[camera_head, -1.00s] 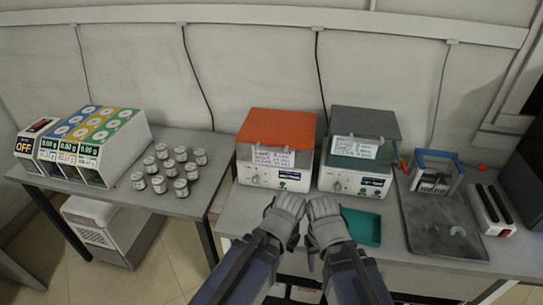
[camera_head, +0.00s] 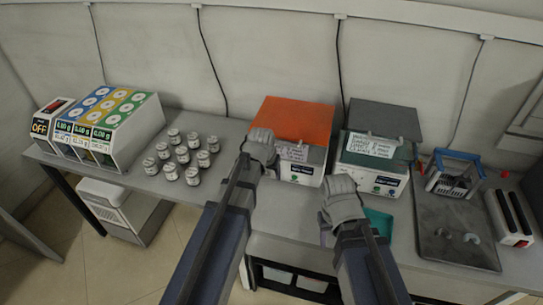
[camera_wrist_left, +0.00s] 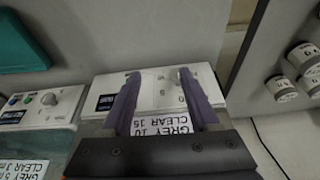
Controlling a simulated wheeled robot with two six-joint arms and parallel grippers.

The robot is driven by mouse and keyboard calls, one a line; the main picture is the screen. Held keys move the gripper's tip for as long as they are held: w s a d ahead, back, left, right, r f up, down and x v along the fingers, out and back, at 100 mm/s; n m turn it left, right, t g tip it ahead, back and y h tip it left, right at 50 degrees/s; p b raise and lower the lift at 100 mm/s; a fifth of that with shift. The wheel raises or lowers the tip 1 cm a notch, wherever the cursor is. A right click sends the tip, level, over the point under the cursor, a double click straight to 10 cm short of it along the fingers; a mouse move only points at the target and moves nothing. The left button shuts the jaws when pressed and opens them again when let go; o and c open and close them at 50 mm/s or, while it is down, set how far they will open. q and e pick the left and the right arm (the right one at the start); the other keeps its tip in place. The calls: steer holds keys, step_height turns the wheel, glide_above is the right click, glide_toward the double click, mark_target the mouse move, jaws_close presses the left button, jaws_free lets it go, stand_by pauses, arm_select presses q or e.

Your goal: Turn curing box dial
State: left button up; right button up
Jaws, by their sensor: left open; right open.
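The curing box with the orange lid (camera_head: 292,118) stands on the right table. Its white front panel shows in the left wrist view (camera_wrist_left: 150,88), with a label reading GREY 10 CLEAR 15. A dial (camera_wrist_left: 175,76) on that panel lies near my left gripper's right finger, partly hidden; I cannot tell if they touch. My left gripper (camera_head: 258,140) is open in front of this box's left side and hides part of it. A second curing box, with a grey lid (camera_head: 384,118), stands to the right; its dial (camera_wrist_left: 48,99) also shows. My right gripper (camera_head: 340,190) is open and empty before it.
A teal tray (camera_head: 378,222) lies partly behind my right arm. A dark tray (camera_head: 440,235), a blue-handled rack (camera_head: 452,175) and a white device with black slots (camera_head: 508,218) stand further right. Several small jars (camera_head: 190,175) and a dispenser (camera_head: 125,135) occupy the left table.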

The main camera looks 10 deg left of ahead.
mark_target(267, 171)
arm_select(q)
steer(key=shift+o, duration=0.5)
steer(key=shift+t, duration=0.4)
steer(key=w+a, duration=0.1)
steer(key=w+a+r, duration=0.1)
steer(key=w+a, duration=0.1)
steer(key=shift+w, duration=0.3)
steer(key=shift+s+d+f, duration=0.1)
steer(key=shift+f, duration=0.05)
arm_select(e)
steer(key=shift+w, duration=0.3)
arm_select(q)
steer(key=b+x, duration=0.7)
steer(key=shift+f, duration=0.3)
arm_select(e)
step_height(267, 171, down, 7)
steer(key=shift+r, duration=0.15)
arm_select(q)
jaws_close()
